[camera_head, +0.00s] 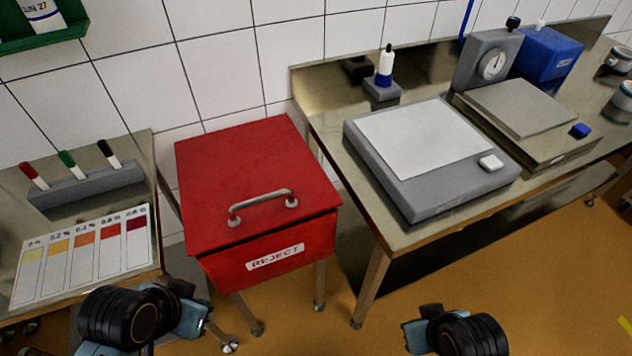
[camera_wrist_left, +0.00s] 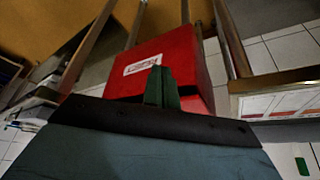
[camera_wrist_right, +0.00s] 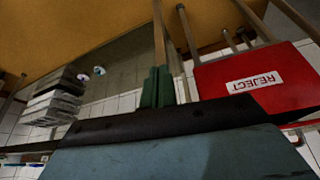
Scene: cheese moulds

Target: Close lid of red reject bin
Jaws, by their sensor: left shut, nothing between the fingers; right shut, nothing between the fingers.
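The red reject bin (camera_head: 300,254) stands on legs between two benches, its REJECT label facing me. Its red lid (camera_head: 250,165) lies down over the top, with the metal handle (camera_head: 263,202) near the front edge. A thin dark line shows under the lid's front edge; I cannot tell whether it is fully seated. The bin also shows in the left wrist view (camera_wrist_left: 188,55) and the right wrist view (camera_wrist_right: 255,85). My left gripper (camera_wrist_left: 162,88) is shut and empty, in front of the bin. My right gripper (camera_wrist_right: 158,88) is shut and empty, to the bin's right. Neither touches the lid.
The left bench (camera_head: 65,212) carries a colour chart (camera_head: 85,257) and a marker stand (camera_head: 85,186). The right bench (camera_head: 395,232) holds a grey scale (camera_head: 430,150), a dial gauge (camera_head: 490,62) and a blue box (camera_head: 548,52). The floor before the bin is open.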

